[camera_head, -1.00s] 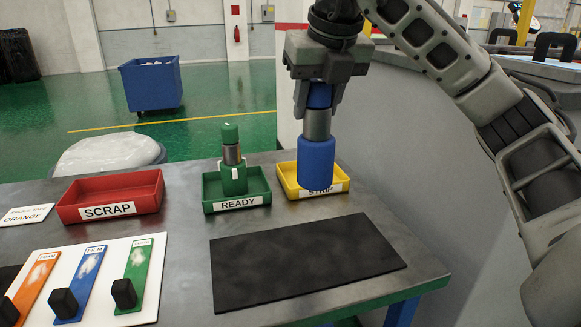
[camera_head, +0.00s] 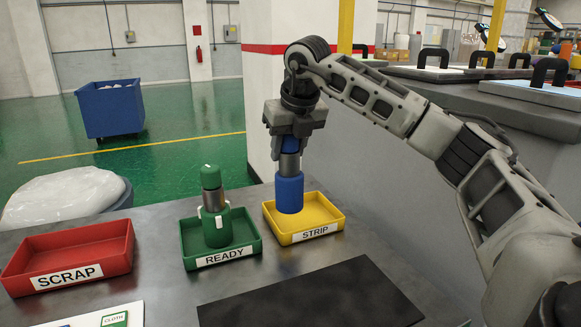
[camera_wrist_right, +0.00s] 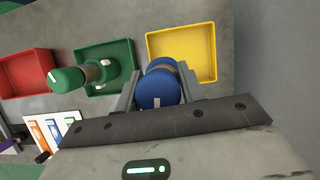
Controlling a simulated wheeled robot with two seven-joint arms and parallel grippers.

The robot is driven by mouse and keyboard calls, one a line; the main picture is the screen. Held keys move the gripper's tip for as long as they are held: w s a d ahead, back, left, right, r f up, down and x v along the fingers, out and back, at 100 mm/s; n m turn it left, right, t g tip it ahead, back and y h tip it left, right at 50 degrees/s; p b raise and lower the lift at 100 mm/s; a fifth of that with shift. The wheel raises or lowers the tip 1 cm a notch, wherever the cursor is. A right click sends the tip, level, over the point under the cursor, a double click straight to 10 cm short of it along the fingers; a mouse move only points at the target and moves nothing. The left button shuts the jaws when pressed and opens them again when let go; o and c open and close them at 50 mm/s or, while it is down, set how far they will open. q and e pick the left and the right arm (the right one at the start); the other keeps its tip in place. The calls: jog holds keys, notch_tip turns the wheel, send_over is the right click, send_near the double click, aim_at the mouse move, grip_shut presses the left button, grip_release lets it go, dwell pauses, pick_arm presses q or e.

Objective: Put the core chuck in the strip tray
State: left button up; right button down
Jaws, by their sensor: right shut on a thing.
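The blue core chuck (camera_head: 289,193) has a wide blue lower end, a grey metal middle and a blue top. My right gripper (camera_head: 290,146) is shut on its top and holds it upright. In the head view its lower end overlaps the left part of the yellow strip tray (camera_head: 328,229); I cannot tell whether it touches the floor. In the right wrist view the chuck's blue top (camera_wrist_right: 158,90) sits between the fingers, and the yellow tray (camera_wrist_right: 181,28) lies just beyond. My left gripper is not in view.
A green chuck (camera_head: 214,225) stands in the green READY tray (camera_head: 190,245), left of the strip tray. A red SCRAP tray (camera_head: 60,250) is empty further left. A dark mat (camera_head: 315,300) lies bare in front. A grey wall-like unit stands right of the table.

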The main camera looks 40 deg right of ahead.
aim_at(299, 176)
jog(key=shift+w+d+f, duration=0.55)
jog(key=shift+d+f, duration=0.1)
jog(key=shift+f, duration=0.25)
jog(key=shift+w+d+f, duration=0.1)
jog(key=shift+d+f, duration=0.05)
jog(key=shift+f, duration=0.8)
jog(key=shift+w+d+f, duration=0.1)
jog(key=shift+f, duration=0.9)
jog(key=c, duration=0.9)
grip_release()
jog(key=shift+f, duration=0.1)
jog(key=shift+o, duration=0.2)
jog(key=v, duration=1.2)
jog(key=shift+s, duration=0.15)
